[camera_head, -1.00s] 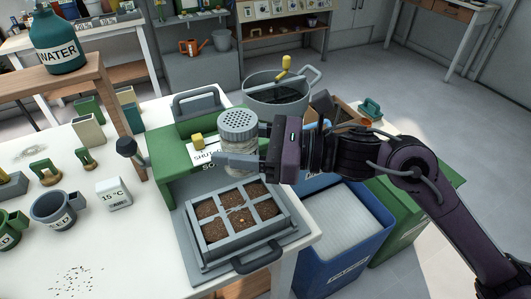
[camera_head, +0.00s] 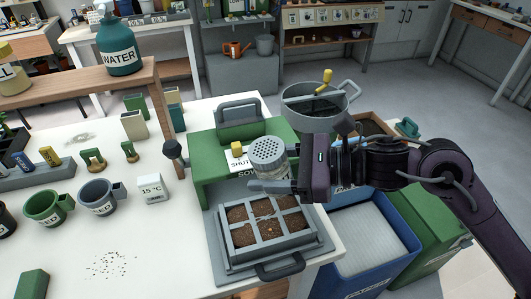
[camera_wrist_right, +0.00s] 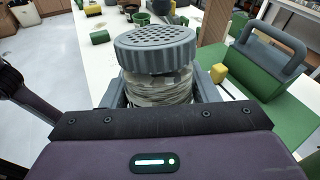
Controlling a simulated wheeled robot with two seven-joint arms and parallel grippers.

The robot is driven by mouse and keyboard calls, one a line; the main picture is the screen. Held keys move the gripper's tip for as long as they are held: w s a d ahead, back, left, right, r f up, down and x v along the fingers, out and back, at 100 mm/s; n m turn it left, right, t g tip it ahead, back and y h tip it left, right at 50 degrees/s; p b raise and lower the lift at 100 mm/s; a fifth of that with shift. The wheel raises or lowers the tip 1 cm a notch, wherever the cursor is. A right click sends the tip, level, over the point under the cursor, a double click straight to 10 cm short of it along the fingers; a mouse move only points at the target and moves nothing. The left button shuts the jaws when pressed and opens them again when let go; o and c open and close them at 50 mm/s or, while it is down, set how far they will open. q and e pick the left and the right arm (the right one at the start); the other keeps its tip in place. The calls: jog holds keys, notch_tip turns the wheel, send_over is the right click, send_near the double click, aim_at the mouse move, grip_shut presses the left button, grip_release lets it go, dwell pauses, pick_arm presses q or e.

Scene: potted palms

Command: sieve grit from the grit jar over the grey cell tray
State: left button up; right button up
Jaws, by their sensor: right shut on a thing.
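The grit jar (camera_head: 270,154) is clear-sided with a grey perforated lid and stands upright in my right gripper (camera_head: 274,181). The right gripper is shut around the jar's body; in the right wrist view the jar (camera_wrist_right: 157,90) sits between the fingers, lid up. The grey cell tray (camera_head: 228,262) lies in front of and below the jar in the head view. Its cells hold brown soil, with pale streaks near the middle. The jar appears just over or behind the tray's back edge; its exact height is unclear. My left gripper is not in view.
A green stand (camera_head: 205,178) with a yellow knob (camera_head: 237,148) is behind the tray. A metal pot (camera_head: 318,121) and a blue bin (camera_head: 372,240) are to the right. Green (camera_head: 46,207) and grey (camera_head: 99,195) mugs and a white 15°C block (camera_head: 152,188) stand left.

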jog(key=shift+d+f+h+p, duration=0.2)
jog(key=shift+h+p, duration=0.2)
jog(key=shift+p, duration=0.25)
jog(key=f+h+p, duration=0.1)
jog(key=p, duration=0.1)
jog(key=d+n+h+p, duration=0.1)
jog(key=p, duration=0.1)
jog(key=shift+w+f, duration=0.2)
jog(key=shift+f, duration=0.2)
jog(key=f+h, duration=0.1)
jog(key=d+f+n+h+b, duration=0.1)
jog(key=h, duration=0.1)
jog(key=f+h, duration=0.1)
jog(key=f, duration=0.1)
jog(key=shift+w+d+t+h, duration=0.2)
jog(key=shift+w+t+h, duration=0.1)
jog(key=shift+t+h, duration=0.1)
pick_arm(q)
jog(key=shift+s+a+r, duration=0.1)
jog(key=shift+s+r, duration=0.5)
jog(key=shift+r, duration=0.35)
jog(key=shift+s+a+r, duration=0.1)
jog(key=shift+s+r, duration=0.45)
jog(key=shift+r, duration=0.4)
pick_arm(e)
jog(key=shift+d+f+n+h, duration=0.3)
jog(key=shift+f+n+h, duration=0.1)
jog(key=shift+f+h, duration=0.2)
